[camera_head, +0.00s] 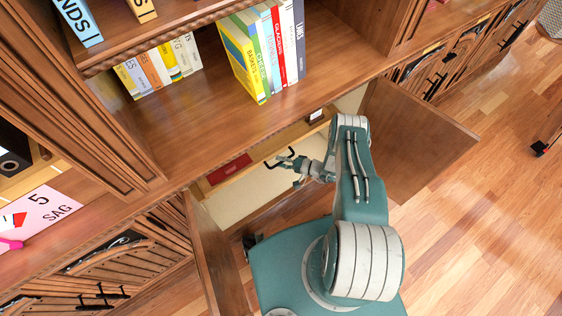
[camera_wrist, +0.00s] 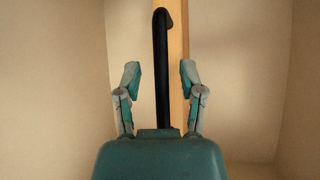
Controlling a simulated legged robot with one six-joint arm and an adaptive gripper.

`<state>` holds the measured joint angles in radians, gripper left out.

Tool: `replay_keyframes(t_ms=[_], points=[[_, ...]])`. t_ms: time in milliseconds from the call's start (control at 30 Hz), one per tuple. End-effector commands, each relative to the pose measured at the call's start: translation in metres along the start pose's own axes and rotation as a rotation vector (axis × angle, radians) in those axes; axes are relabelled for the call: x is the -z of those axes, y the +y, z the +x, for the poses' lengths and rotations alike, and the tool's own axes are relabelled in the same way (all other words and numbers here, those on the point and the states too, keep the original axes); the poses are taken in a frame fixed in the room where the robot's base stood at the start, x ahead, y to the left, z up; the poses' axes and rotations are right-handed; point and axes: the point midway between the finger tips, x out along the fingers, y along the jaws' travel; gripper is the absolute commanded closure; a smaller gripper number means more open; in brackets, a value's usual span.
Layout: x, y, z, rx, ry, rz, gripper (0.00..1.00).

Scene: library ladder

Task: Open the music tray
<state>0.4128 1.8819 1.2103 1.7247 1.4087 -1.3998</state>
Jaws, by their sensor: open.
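The music tray (camera_head: 255,162) is a light wooden drawer inside the lower cabinet, below the shelf. Its wooden front (camera_wrist: 178,50) shows edge-on in the wrist view. A black bar handle (camera_wrist: 161,70) is on this front and also shows in the head view (camera_head: 285,153). My gripper (camera_wrist: 160,78) is open, with one finger on each side of the handle. Both fingers look apart from it, and its lower end is hidden behind my gripper's body. In the head view my gripper (camera_head: 299,166) is small beside the handle.
The right cabinet door (camera_head: 425,140) and left door (camera_head: 217,262) stand open on either side of my arm. The shelf (camera_head: 225,125) with several books overhangs the tray. A dark red flat item (camera_head: 229,168) lies at the tray's left.

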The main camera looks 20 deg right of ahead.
Motion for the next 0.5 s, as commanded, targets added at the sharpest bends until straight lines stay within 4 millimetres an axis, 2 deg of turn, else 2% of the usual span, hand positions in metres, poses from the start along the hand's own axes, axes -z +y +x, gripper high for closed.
replay_keyframes(t_ms=[200, 267, 300, 333, 500], points=[[-0.0002, -0.0002, 0.0010, -0.001, 0.001, -0.001, 0.49], [-0.0002, -0.0002, 0.0010, -0.001, 0.000, -0.001, 0.76], [-0.0003, -0.0002, 0.0011, -0.001, 0.000, -0.001, 0.94], [-0.0004, -0.0002, 0.0012, -0.001, 0.000, -0.001, 1.00], [-0.0007, 0.0004, 0.0014, -0.003, -0.001, -0.001, 1.00]])
